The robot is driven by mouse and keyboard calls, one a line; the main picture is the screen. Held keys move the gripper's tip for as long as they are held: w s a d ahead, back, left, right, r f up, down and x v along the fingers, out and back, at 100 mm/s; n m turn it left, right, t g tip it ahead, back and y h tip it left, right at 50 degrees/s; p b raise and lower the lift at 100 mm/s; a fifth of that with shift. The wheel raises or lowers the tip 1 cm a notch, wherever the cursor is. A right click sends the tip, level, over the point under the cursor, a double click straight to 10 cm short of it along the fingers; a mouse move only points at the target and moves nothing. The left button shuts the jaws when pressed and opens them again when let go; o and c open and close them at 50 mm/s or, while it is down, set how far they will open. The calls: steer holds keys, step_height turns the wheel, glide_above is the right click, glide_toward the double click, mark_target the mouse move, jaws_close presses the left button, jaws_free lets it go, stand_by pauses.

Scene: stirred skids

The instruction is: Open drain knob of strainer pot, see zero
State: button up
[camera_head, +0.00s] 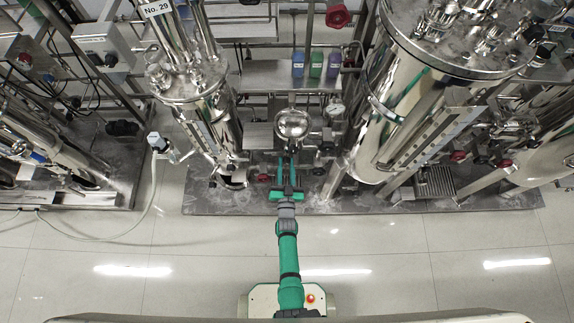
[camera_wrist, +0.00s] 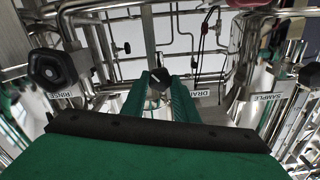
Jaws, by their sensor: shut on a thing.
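The strainer pot (camera_head: 293,124) is a shiny round metal vessel at the middle of the skid in the head view. My gripper (camera_head: 287,163) reaches forward to just below it, its green fingers pointing at the pot's underside. In the wrist view, my gripper (camera_wrist: 160,92) is shut on a dark knob (camera_wrist: 159,78) between the fingertips. The DRAIN label (camera_wrist: 200,93) is just right of the fingers. A round dial gauge (camera_head: 334,109) stands right of the pot; its reading is too small to tell. The fingers partly hide the knob, so its turn angle cannot be told.
In the wrist view, a black knob (camera_wrist: 52,68) stands above the RINSE label (camera_wrist: 65,94) at left, and another (camera_wrist: 311,74) near the SAMPLE label (camera_wrist: 266,97) at right. Large steel tanks (camera_head: 425,105) flank the pot. Thin pipes run behind. The tiled floor (camera_head: 390,250) in front is clear.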

steer(key=shift+s+d+f+n, duration=0.1)
steer(key=shift+f+n, duration=0.05)
steer(key=shift+n, duration=0.4)
steer(key=shift+s+d+f+n, duration=0.1)
steer(key=shift+n, duration=0.45)
steer(key=shift+w+a+n, duration=0.1)
steer(key=shift+w+n, duration=0.05)
steer(key=shift+n, duration=0.75)
steer(key=shift+d+n, duration=0.2)
steer(key=shift+n, duration=0.6)
steer(key=n, duration=0.5)
steer(key=shift+s+a, duration=0.2)
steer(key=shift+a, duration=0.2)
steer(key=shift+n, duration=1.7)
steer(key=shift+w, duration=0.25)
steer(key=shift+d, duration=0.25)
steer(key=o, duration=1.1)
steer(key=shift+a, duration=0.2)
steer(key=shift+s+a+r, duration=0.1)
steer(key=shift+a, duration=0.05)
